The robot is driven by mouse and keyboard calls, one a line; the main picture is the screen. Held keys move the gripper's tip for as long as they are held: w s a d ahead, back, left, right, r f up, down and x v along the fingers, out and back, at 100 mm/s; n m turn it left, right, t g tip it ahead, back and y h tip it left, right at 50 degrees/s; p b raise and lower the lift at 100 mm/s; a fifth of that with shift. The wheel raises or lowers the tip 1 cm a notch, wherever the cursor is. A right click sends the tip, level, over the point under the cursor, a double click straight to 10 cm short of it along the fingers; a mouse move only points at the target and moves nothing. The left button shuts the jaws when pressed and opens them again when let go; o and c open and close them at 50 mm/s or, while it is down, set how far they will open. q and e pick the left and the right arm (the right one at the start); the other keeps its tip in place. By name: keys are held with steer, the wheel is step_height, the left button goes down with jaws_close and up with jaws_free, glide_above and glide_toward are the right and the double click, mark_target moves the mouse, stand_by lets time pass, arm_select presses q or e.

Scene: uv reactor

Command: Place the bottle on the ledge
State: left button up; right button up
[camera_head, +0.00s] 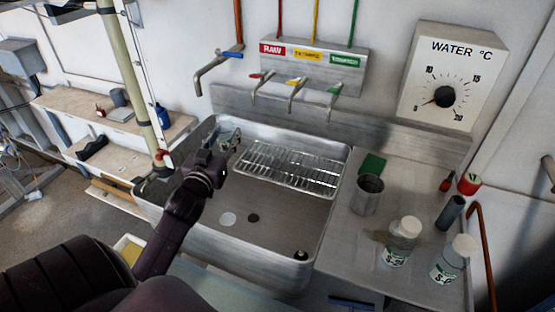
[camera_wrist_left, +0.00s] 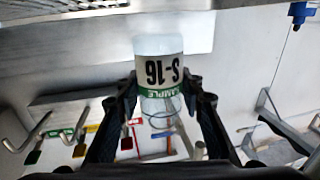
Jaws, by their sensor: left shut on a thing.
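My left gripper (camera_head: 222,148) is over the left part of the steel sink (camera_head: 225,185), near its back. In the left wrist view the gripper (camera_wrist_left: 158,90) is shut on a clear bottle (camera_wrist_left: 158,72) with a white S-16 label and green SAMPLE band. The label reads upside down in that view. In the head view the bottle is hard to make out by the fingers. A steel ledge (camera_head: 300,115) runs along the wall behind the sink, below the taps; whether this is the named ledge is unclear. My right gripper is out of view.
A wire rack (camera_head: 290,165) spans the sink's back. Taps (camera_head: 290,95) project above it, with a larger tap (camera_head: 210,72) at left.

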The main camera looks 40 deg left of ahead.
arm_select(q)
steer(key=shift+w+d+r, duration=0.1)
steer(key=shift+w+d, duration=0.05)
steer(key=shift+d, duration=0.1)
steer(key=w+d, duration=0.2)
steer(key=d, duration=0.3)
steer(key=w+d+p, duration=0.1)
steer(key=w+d, duration=0.2)
steer(key=d, duration=0.1)
steer(key=w+d, duration=0.3)
steer(key=d, duration=0.2)
steer(key=shift+w+d+p, duration=0.1)
steer(key=shift+d+p, duration=0.25)
steer(key=shift+p, duration=0.05)
steer(key=shift+d+f, duration=0.1)
steer(key=shift+f, duration=1.7)
steer(key=shift+f+b, duration=0.1)
steer(key=shift+b, duration=0.2)
steer(key=o, duration=1)
